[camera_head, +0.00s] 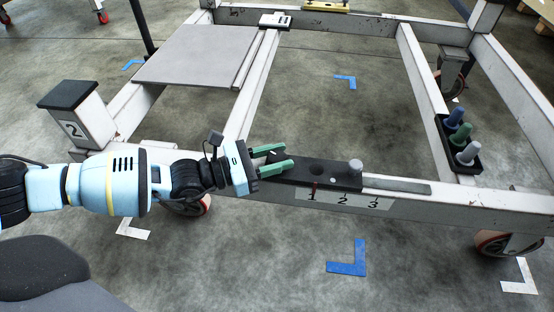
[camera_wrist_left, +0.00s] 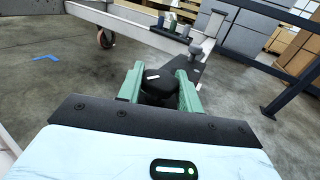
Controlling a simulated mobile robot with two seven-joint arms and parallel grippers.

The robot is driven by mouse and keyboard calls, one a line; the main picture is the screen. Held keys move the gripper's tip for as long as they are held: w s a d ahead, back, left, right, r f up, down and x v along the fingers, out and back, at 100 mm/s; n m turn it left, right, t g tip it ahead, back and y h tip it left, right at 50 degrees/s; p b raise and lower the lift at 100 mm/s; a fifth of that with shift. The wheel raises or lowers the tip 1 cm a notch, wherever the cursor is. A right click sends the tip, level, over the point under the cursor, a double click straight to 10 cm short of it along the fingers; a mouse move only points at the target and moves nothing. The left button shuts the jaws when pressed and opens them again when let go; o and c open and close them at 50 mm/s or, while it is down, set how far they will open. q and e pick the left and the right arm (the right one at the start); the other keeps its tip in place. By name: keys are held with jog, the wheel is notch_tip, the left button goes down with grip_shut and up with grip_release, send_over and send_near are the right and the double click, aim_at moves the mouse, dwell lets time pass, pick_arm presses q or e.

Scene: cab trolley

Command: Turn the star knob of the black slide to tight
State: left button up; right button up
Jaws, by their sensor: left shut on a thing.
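The black slide (camera_head: 335,176) lies along the top of the front grey beam, above a plate marked 1, 2, 3 (camera_head: 343,199). A grey peg (camera_head: 355,167) stands at its right part, and a small red mark shows near the 1. My left gripper (camera_head: 276,159) is over the slide's left end, coming in from the left. In the left wrist view my left gripper (camera_wrist_left: 161,90) is shut on the black star knob (camera_wrist_left: 158,86), which sits between the green fingers. The fingers partly hide the knob, and I cannot read its turn. My right gripper is not in view.
A black holder (camera_head: 474,166) with several coloured pegs stands on the right beam. A grey panel (camera_head: 195,55) covers the frame's back left. A post marked 2 (camera_head: 80,120) stands at the left corner. The frame's middle is open to the floor.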

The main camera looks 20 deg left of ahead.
pick_arm(q)
jog(key=shift+w+r+m+g+h, duration=0.1)
jog(key=shift+m+g+h, duration=0.95)
jog(key=shift+g, duration=0.25)
jog(key=m+g+h, duration=0.2)
jog(key=m+g, duration=0.1)
jog(key=g, duration=0.2)
jog(key=shift+w+m, duration=0.1)
jog(key=shift+m, duration=0.25)
jog(key=m+g, duration=0.2)
jog(key=g, duration=0.1)
jog(key=m+g, duration=0.2)
jog(key=g, duration=0.2)
jog(key=shift+h, duration=0.35)
jog(key=shift+m+g, duration=1)
jog(key=shift+g, duration=0.3)
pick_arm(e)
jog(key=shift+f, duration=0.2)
pick_arm(q)
jog(key=shift+m+g+b, duration=0.3)
jog(key=shift+g+y, duration=0.4)
jog(key=shift+g, duration=0.1)
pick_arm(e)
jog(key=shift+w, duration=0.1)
pick_arm(q)
jog(key=shift+m, duration=0.3)
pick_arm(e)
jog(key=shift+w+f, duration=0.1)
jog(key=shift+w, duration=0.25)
